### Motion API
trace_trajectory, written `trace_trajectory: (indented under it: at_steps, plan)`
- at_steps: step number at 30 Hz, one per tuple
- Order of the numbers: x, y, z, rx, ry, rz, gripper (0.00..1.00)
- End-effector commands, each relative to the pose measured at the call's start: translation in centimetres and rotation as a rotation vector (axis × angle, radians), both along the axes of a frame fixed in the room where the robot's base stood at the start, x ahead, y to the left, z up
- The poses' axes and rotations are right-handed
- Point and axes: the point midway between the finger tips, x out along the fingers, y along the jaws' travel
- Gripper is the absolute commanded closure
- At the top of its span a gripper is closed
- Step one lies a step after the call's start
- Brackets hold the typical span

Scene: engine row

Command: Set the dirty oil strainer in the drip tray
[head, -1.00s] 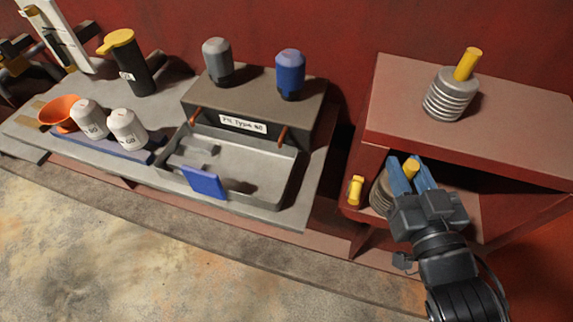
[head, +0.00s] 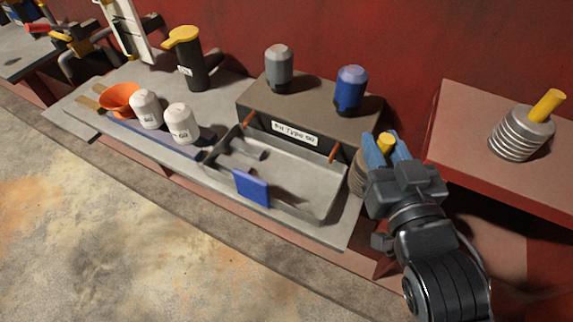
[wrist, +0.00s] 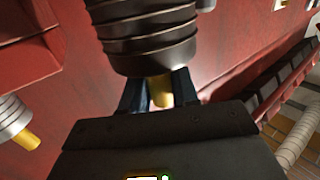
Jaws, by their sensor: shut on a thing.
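My gripper (head: 386,146) is shut on the yellow handle of the dirty oil strainer (head: 357,180), to the right of the drip tray. The strainer is a dull brown ribbed cylinder, mostly hidden behind my gripper in the head view. In the wrist view its dark ribbed body (wrist: 150,42) and yellow handle show between the fingers. The drip tray (head: 305,190) is a shallow grey metal tray on the bench. A grey tool (head: 240,150) lies in its left part and a blue piece (head: 251,188) is at its front wall.
A dark box (head: 260,107) labelled "Type" stands behind the tray, carrying a grey canister (head: 279,68) and a blue one (head: 350,90). White bottles (head: 180,123) and an orange funnel (head: 120,98) stand left. A cleaner grey strainer (head: 520,135) sits on the red cabinet (head: 460,130) at right.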

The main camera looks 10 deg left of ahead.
Motion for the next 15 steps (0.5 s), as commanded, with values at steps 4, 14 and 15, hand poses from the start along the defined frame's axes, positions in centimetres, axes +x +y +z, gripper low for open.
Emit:
trace_trajectory:
  at_steps: [4,14,15]
  plan:
    - [1.1,2.8,-1.9,0.0,0.0,0.001,1.0]
    - [3.3,8.7,-5.7,-0.002,-0.001,0.002,1.0]
    - [3.4,9.1,-5.9,0.0,-0.002,0.002,1.0]
